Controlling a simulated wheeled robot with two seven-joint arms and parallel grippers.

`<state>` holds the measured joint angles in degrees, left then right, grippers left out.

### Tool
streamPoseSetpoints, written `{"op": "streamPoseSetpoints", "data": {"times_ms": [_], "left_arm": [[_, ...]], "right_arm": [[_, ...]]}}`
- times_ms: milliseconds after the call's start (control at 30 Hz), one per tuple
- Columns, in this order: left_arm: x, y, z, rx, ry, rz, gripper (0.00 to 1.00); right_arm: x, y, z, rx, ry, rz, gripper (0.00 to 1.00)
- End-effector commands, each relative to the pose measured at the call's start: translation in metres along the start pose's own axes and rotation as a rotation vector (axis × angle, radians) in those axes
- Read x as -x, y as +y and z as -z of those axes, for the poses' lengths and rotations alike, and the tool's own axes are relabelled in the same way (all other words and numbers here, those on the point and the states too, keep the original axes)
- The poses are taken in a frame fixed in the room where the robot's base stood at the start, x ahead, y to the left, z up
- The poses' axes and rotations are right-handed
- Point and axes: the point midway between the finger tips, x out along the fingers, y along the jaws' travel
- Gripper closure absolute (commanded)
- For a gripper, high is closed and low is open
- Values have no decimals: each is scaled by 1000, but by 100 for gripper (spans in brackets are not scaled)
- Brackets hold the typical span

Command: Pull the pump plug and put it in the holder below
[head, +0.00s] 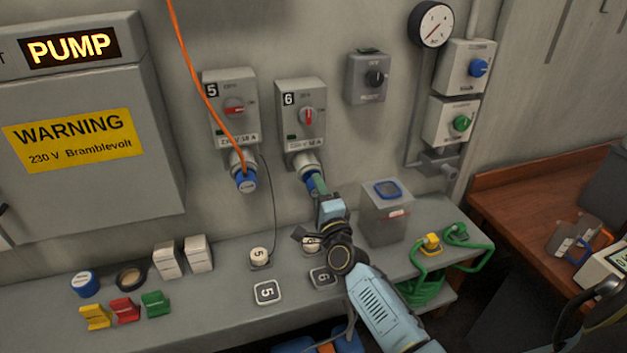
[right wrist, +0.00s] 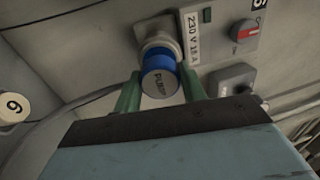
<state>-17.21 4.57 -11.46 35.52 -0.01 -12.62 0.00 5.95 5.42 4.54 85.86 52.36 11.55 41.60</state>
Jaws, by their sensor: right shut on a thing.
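The pump plug, a blue plug with a grey face lettered PUMP (right wrist: 159,84), meets the grey socket (right wrist: 157,42) under switch box 6 (head: 301,108). Its blue body (head: 311,181) also shows in the head view. My right gripper (head: 318,184) is shut on this plug, with green fingers on both sides of it in the right wrist view (right wrist: 160,92). I see no gap between plug and socket. On the bench below is a round white piece marked 6, partly hidden by my arm; it shows in the right wrist view (right wrist: 13,107). I cannot tell which part is the holder. My left gripper is out of view.
Switch box 5 (head: 232,105) has a blue plug (head: 246,181) with an orange cable. A grey bin (head: 386,219) stands right of my gripper. Coiled green cable (head: 470,238) lies at the bench's right end. Blocks and a tape roll (head: 131,276) lie at left.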

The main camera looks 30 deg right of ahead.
Motion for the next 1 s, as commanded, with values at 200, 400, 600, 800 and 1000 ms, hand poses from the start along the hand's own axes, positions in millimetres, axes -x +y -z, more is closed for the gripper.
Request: {"op": "streamPoseSetpoints", "data": {"times_ms": [200, 400, 600, 800, 1000], "left_arm": [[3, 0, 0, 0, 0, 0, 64], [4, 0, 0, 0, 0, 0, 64], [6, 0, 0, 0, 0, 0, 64], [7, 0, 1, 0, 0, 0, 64], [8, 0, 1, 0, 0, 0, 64]], "right_arm": [[9, 0, 0, 0, -1, 0, 96], [17, -1, 0, 0, -1, 0, 96], [25, -1, 0, 0, 0, 1, 96], [33, -1, 0, 0, 0, 1, 96], [41, -1, 0, 0, 0, 0, 96]]}}
